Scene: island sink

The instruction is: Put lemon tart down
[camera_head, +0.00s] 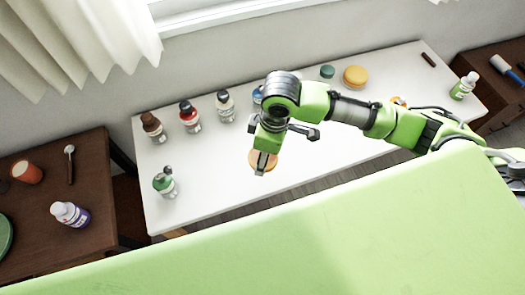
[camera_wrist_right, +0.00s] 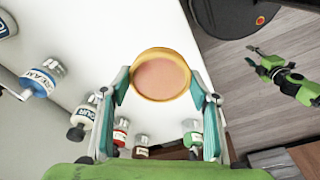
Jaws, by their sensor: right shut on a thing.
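The lemon tart (camera_wrist_right: 161,76), a round pastry with a golden rim and pinkish-tan top, sits between the fingers of my right gripper (camera_wrist_right: 160,88) in the right wrist view. My right gripper is shut on it. In the head view the tart (camera_head: 270,160) shows under my right gripper (camera_head: 262,163), over the front edge area of the white table (camera_head: 215,165). I cannot tell whether it touches the tabletop. My left gripper (camera_wrist_right: 262,62) shows small at the right of the wrist view, over the floor; its finger gap is unclear.
A yellow round item (camera_head: 355,76) and a teal one (camera_head: 327,71) lie at the back. The table's front middle-left is clear. A brown table (camera_head: 100,215) stands left.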

